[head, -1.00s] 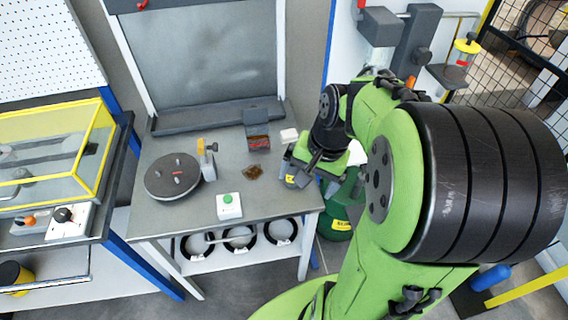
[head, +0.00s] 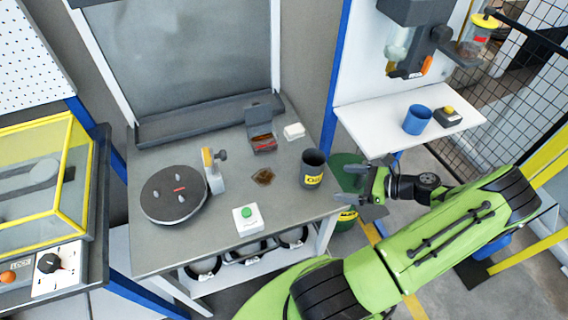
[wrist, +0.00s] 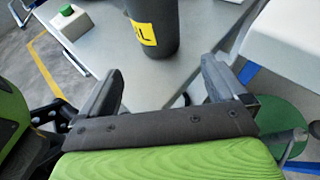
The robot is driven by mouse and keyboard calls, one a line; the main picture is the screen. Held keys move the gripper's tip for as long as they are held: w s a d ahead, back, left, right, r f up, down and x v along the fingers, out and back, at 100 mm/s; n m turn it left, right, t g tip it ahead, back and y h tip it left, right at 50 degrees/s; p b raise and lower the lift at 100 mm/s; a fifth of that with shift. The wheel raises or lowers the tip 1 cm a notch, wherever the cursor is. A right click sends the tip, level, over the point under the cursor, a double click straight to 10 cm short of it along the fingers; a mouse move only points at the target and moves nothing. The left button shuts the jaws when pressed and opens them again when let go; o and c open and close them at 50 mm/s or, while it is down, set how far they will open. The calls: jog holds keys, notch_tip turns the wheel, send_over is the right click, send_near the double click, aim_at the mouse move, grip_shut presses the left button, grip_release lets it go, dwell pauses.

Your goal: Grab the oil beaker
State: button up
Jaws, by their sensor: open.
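The oil beaker (head: 312,170) is a dark grey cup with a yellow label, upright near the right edge of the grey worktable (head: 240,215). My gripper (head: 362,184) is to the right of the beaker, beyond the table's right edge, and points toward it. In the wrist view the beaker (wrist: 153,30) stands ahead, roughly centred between the two open fingers (wrist: 162,75) and past their tips. Its top is cut off by the frame there. The fingers are apart from the beaker and hold nothing.
A round dark turntable (head: 165,207), a green-button box (head: 247,220), a brown stain (head: 263,176), and an open dark box (head: 262,140) are on the worktable. A white shelf (head: 375,125) with a blue cup (head: 417,120) stands right. A green drum (head: 345,217) is below.

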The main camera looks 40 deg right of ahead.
aim_at(311, 170)
jog(key=shift+w+a, duration=0.25)
jog(key=shift+w, duration=0.25)
jog(key=w+a, duration=0.1)
jog(key=w, duration=0.2)
jog(key=w+a, duration=0.2)
jog(key=w, duration=0.1)
jog(key=w+a, duration=0.2)
jog(key=w, duration=0.1)
jog(key=shift+f, duration=0.25)
jog(key=shift+s, duration=0.1)
jog(key=shift+c, duration=0.5)
jog(key=c, duration=1.2)
